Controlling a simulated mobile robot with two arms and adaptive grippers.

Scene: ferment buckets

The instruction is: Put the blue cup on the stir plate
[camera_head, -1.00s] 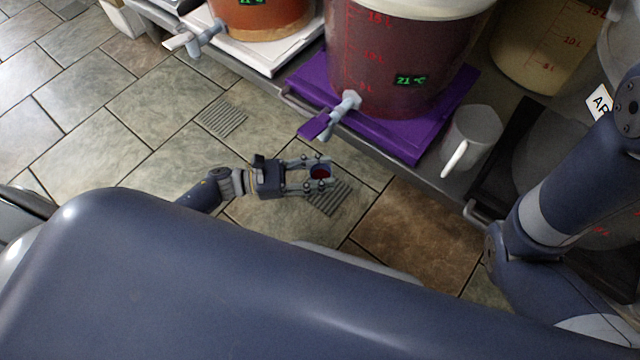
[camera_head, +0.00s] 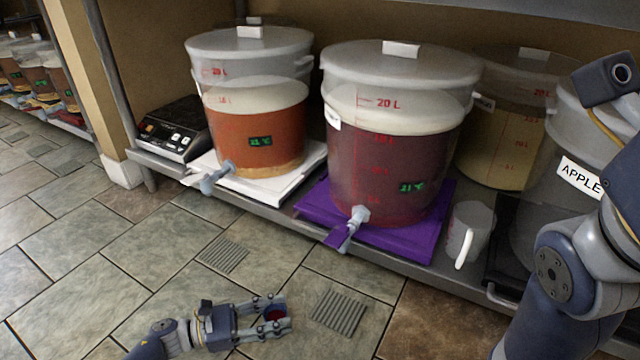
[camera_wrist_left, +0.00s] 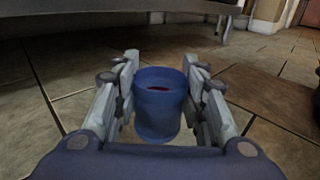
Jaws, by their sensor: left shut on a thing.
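My left gripper (camera_head: 272,318) is low over the tiled floor in the head view, in front of the shelf. It is shut on the small blue cup, which holds dark red liquid (camera_head: 274,315). In the left wrist view the blue cup (camera_wrist_left: 158,112) stands upright between the two fingers (camera_wrist_left: 160,100). A black device with a flat top and a button panel (camera_head: 172,132), likely the stir plate, sits at the left end of the shelf, well apart from the gripper. Its top looks bare. My right arm shows at the right; its fingers are out of view.
An orange-filled bucket (camera_head: 255,125) on a white mat and a dark red bucket (camera_head: 375,165) on a purple mat (camera_head: 425,240) stand on the shelf. Their taps stick out over its edge. The floor in front is clear.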

